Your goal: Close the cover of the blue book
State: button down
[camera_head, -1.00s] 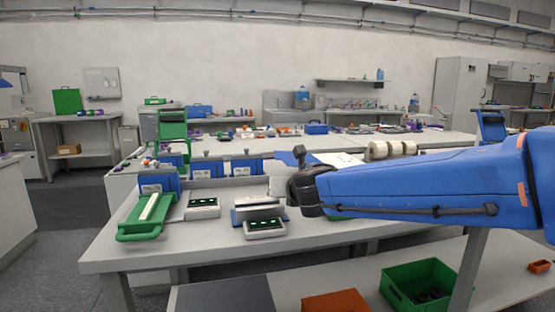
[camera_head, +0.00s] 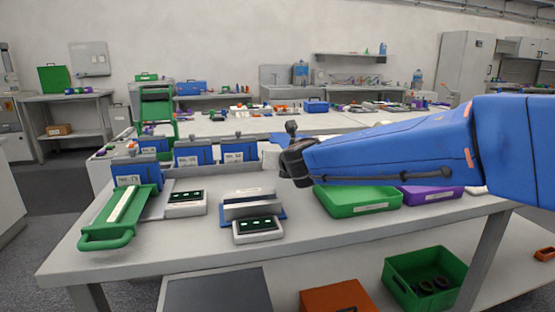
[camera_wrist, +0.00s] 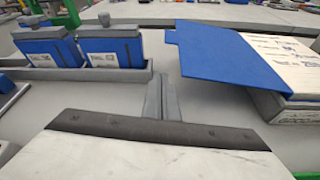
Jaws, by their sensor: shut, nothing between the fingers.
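In the head view only a bit of blue cover (camera_head: 285,138) shows behind my wrist, and my arm hides the pages. My gripper (camera_wrist: 160,80) is shut and empty in the wrist view, its grey fingers left of the cover and apart from it in the picture. In the head view the gripper is mostly hidden by the dark wrist.
Blue labelled boxes (camera_wrist: 112,48) stand left of my fingers. The near bench holds a green handled tray (camera_head: 122,215), devices with green screens (camera_head: 257,229), a green bin (camera_head: 357,201) and a purple bin (camera_head: 432,195). Bare bench top shows around them.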

jog(key=x, duration=0.6)
jog(key=shift+d+r, duration=0.15)
jog(key=shift+r, duration=0.85)
jog(key=shift+d+r, duration=0.1)
jog(key=shift+r, duration=0.9)
jog(key=shift+r, duration=0.1)
